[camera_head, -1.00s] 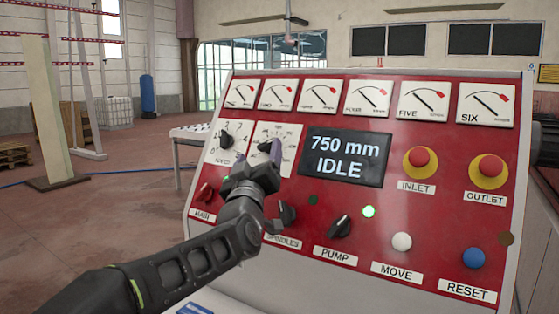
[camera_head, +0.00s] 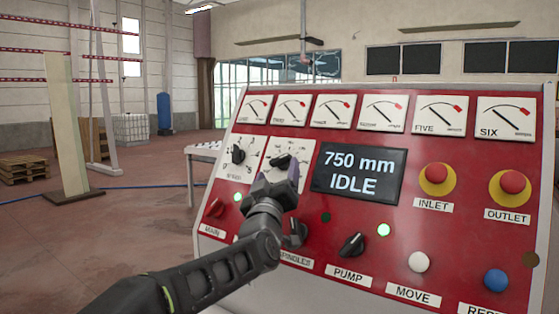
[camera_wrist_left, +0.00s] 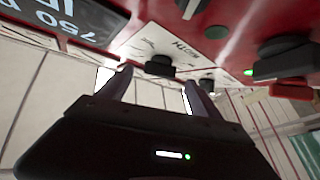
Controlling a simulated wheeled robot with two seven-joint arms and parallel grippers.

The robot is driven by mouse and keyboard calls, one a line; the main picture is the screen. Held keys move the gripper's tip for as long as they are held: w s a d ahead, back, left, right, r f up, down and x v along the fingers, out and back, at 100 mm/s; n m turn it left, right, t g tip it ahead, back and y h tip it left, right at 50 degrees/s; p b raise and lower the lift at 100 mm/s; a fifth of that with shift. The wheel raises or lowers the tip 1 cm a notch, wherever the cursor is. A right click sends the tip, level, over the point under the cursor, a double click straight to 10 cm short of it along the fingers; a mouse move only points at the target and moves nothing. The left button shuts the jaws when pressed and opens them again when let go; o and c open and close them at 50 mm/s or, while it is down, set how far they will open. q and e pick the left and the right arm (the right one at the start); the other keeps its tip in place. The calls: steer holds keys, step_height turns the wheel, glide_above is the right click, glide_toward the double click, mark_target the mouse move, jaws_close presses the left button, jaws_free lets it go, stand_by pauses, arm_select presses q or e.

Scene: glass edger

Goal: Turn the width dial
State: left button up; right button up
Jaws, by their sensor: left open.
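The width dial (camera_head: 281,161) is a black knob on a white scale plate, left of the display on the red sloping panel. My left gripper (camera_head: 276,178) is open and empty just below the dial, and covers the lower part of its plate. In the left wrist view, the picture is turned over; the dial (camera_wrist_left: 160,67) shows beyond and between the spread fingertips (camera_wrist_left: 156,78), with its label upside down. I see no finger closed on it. The display (camera_head: 358,173) reads 750 mm IDLE. My right gripper is not in view.
The speed dial (camera_head: 238,155) is close at left. The main switch (camera_head: 213,208) and pump knob (camera_head: 351,245) sit lower. Red inlet (camera_head: 437,175) and outlet (camera_head: 513,182) buttons are at right. Gauges line the top. Open floor lies left of the panel.

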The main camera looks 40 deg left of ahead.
mark_target(280, 162)
arm_select(q)
steer(key=p+x, duration=0.1)
steer(key=x, duration=0.3)
steer(key=shift+w+a+r+p, duration=0.1)
steer(key=shift+w+a+p, duration=0.1)
steer(key=shift+w+p, duration=0.15)
steer(key=shift+c, duration=0.3)
steer(key=c, duration=1.3)
